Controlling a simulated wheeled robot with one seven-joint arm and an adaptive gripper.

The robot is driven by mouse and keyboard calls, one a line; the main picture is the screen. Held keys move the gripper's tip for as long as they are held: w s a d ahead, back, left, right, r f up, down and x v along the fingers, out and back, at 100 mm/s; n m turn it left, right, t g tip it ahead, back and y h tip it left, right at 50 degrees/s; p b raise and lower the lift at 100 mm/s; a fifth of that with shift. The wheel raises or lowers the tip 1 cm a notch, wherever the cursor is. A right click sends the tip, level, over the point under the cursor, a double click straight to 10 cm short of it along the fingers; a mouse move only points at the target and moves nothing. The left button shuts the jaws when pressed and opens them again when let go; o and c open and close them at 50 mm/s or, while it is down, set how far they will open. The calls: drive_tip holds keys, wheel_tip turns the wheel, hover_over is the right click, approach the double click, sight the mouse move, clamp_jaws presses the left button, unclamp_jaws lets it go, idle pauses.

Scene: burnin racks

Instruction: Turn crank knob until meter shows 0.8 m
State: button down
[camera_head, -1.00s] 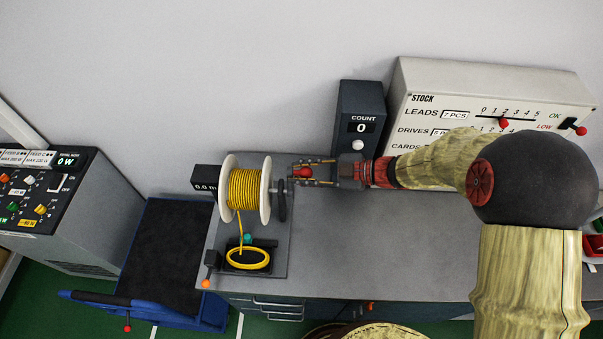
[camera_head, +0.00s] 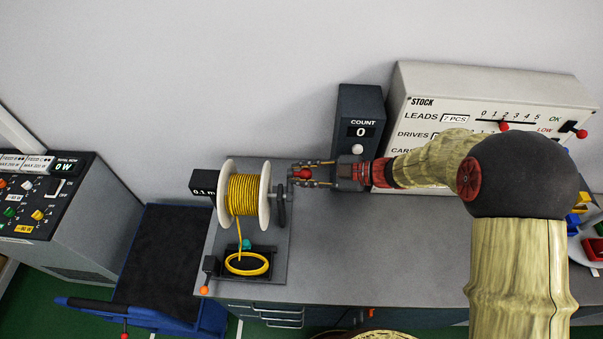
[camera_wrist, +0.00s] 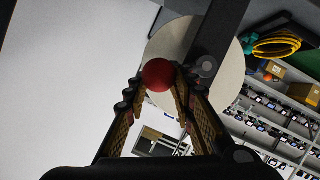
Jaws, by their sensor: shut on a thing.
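The red crank knob (camera_head: 303,174) sits at the right side of the spool of yellow lead (camera_head: 243,195). In the wrist view the red ball knob (camera_wrist: 158,75) is between my fingertips, in front of the pale spool flange (camera_wrist: 232,75) and the dark crank arm (camera_wrist: 217,30). My gripper (camera_head: 312,174) is shut on the knob; it also shows in the wrist view (camera_wrist: 158,88). The meter (camera_head: 204,187) left of the spool reads 0.1 m, its right end partly hidden by the spool flange.
A yellow lead coil (camera_head: 247,264) lies in a black tray below the spool. An orange-tipped lever (camera_head: 206,278) stands at the bench's left front. A count box (camera_head: 360,110) reading 0 and a stock panel (camera_head: 480,90) stand behind my arm. The bench front (camera_head: 360,270) is clear.

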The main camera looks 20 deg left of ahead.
drive_tip(key=shift+s+f, duration=0.1)
drive_tip(key=shift+f, duration=0.2)
drive_tip(key=shift+w+f+b, duration=0.3)
drive_tip(key=shift+f+b, duration=0.3)
drive_tip(key=shift+f, duration=0.35)
drive_tip(key=shift+w+f, duration=0.15)
drive_tip(key=shift+f, duration=0.05)
drive_tip(key=shift+r, duration=0.1)
drive_tip(key=shift+a+r, duration=0.1)
wheel_tip(320, 180, down, 3)
drive_tip(key=shift+r+b, duration=0.2)
drive_tip(key=shift+b, duration=0.45)
